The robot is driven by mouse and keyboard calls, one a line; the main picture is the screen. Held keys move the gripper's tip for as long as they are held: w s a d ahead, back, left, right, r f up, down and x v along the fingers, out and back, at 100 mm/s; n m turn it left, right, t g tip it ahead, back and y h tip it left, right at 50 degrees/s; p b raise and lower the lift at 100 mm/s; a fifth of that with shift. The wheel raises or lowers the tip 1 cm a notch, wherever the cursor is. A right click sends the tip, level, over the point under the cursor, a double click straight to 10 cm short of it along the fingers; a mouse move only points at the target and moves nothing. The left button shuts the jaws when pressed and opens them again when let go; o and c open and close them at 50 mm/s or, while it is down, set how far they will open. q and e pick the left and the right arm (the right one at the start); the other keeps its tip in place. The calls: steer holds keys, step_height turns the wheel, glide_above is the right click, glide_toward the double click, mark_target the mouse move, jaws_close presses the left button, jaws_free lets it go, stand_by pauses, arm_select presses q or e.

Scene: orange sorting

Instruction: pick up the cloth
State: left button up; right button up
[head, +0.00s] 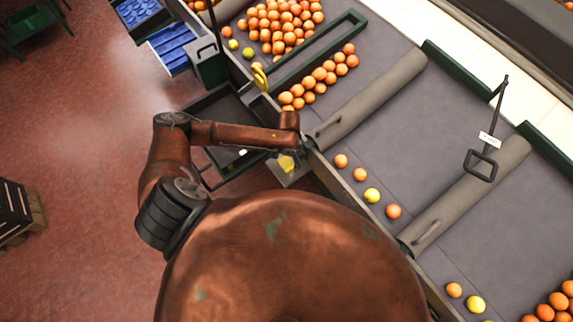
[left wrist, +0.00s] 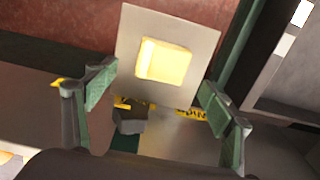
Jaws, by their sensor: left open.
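The cloth (head: 287,163) is a small folded yellow piece. It lies on a pale square plate (head: 301,172) below the wrist of my left arm in the head view. In the left wrist view the cloth (left wrist: 165,61) sits on the middle of the plate (left wrist: 127,35), beyond my fingertips. My left gripper (left wrist: 157,84) is open and empty, its two fingers apart on either side of the view. In the head view my left wrist hides most of that gripper. My right gripper is not in view.
A grey conveyor (head: 350,125) with oranges and a few yellow fruits runs diagonally at the right. Its metal side edge is close to my left wrist. A yellow item (head: 260,78) hangs on the conveyor frame. Red floor (head: 90,130) is open at the left.

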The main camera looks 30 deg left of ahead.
mark_target(287, 164)
arm_select(q)
steer(key=f, duration=0.5)
steer(key=shift+s+a, duration=0.15)
steer(key=shift+a, duration=0.05)
steer(key=shift+c, duration=0.3)
steer(key=c, duration=1.2)
steer(key=shift+o, duration=0.2)
steer(key=shift+r, duration=0.1)
